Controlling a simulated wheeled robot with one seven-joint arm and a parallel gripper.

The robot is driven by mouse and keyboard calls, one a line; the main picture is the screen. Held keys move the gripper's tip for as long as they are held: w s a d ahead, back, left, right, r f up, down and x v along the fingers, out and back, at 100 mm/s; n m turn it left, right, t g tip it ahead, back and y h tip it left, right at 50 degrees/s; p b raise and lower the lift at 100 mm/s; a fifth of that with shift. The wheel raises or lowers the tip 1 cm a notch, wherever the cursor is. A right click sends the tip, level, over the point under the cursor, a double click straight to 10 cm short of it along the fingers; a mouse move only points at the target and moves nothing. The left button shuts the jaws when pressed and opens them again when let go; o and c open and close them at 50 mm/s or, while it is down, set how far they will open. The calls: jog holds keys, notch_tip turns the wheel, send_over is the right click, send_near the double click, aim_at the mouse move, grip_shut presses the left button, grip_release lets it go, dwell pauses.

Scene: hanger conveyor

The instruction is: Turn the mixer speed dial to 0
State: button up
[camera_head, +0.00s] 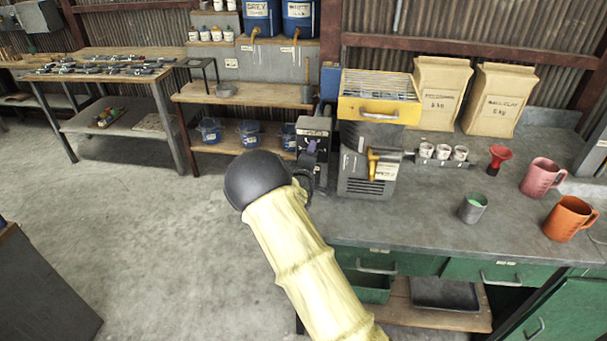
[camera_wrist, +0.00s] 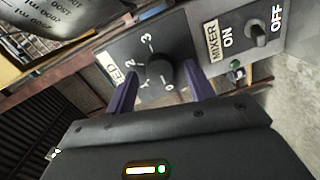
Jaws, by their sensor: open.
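The speed dial (camera_wrist: 158,66) is a round black knob on a dark plate marked 0 to 3, with a partly covered "SPEED" label, in the wrist view. I cannot tell which number it points to. My gripper (camera_wrist: 160,70) is open, its two purple fingers on either side of the knob. I cannot tell whether they touch it. In the head view, my gripper (camera_head: 312,148) is small and partly hidden, in front of the dark control box (camera_head: 314,125) at the bench's left end. The dial's face is hidden there.
The mixer ON/OFF toggle (camera_wrist: 257,34) sits right of the dial. Beside the control box stands a grey machine with a yellow top (camera_head: 379,97). The bench also holds white cups (camera_head: 442,153), a red funnel (camera_head: 499,158), a pink mug (camera_head: 541,178) and an orange mug (camera_head: 568,218).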

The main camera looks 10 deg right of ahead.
jog(key=b+v, duration=0.2)
jog(key=v, duration=1.4)
jog(key=shift+s, duration=0.35)
jog(key=shift+r, duration=0.15)
jog(key=s+d+r+m+g+y+p, duration=0.1)
jog(key=s+m+g, duration=0.5)
jog(key=s, duration=0.6)
jog(key=s+d+r+m+g+y+p, duration=0.1)
jog(key=s+d+m+g+y+p, duration=0.3)
jog(key=s, duration=0.8)
jog(key=d+m+g+y, duration=0.1)
jog(key=m+g, duration=0.1)
jog(key=g, duration=0.1)
jog(key=shift+s+g, duration=0.3)
jog(key=shift+g, duration=0.1)
jog(key=shift+r, duration=0.15)
